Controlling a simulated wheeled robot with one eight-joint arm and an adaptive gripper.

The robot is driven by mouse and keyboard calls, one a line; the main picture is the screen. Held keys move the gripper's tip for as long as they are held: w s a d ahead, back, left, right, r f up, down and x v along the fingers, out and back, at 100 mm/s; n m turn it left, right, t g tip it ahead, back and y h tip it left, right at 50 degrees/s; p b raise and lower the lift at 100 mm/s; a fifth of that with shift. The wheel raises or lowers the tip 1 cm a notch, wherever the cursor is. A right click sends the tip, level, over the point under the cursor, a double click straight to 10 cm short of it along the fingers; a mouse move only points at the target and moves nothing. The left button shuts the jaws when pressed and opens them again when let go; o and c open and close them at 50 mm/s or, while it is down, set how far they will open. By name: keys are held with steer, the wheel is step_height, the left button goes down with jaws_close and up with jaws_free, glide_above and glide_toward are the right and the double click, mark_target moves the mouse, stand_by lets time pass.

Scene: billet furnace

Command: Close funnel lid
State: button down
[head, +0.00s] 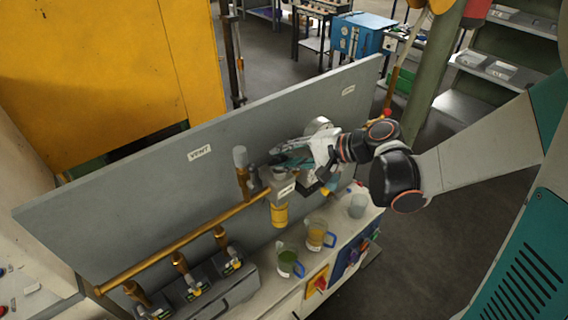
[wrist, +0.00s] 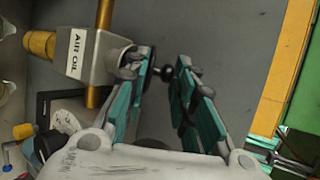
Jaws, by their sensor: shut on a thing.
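The grey metal block labelled AIR OIL (wrist: 85,58) is at the left of the wrist view. It is also on the grey panel in the head view (head: 283,188), with a yellow cup below it. My gripper (wrist: 164,70) has its teal-lined fingers on either side of a small black ball knob (wrist: 164,74), just beside the block. In the head view my gripper (head: 284,160) is at the top of the block, against the panel. I cannot clearly make out the funnel lid or its angle; the fingers hide that spot.
A brass pipe (head: 180,243) runs along the grey panel (head: 130,190). A jug with green liquid (head: 288,263) and a jug with amber liquid (head: 317,236) stand on the bench below. A clear cup (head: 357,206) stands farther right. The floor at right is open.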

steer(key=shift+s+d+f+t+y+b, duration=0.25)
steer(key=shift+f+t+y+b, duration=0.3)
steer(key=shift+b, duration=1)
steer(key=shift+r+n, duration=0.15)
steer(key=shift+n, duration=0.15)
steer(key=c, duration=1.4)
jaws_free()
steer(key=shift+c, duration=0.2)
steer(key=shift+s, duration=0.1)
steer(key=v, duration=0.8)
steer(key=shift+a, duration=0.1)
steer(key=shift+c, duration=0.5)
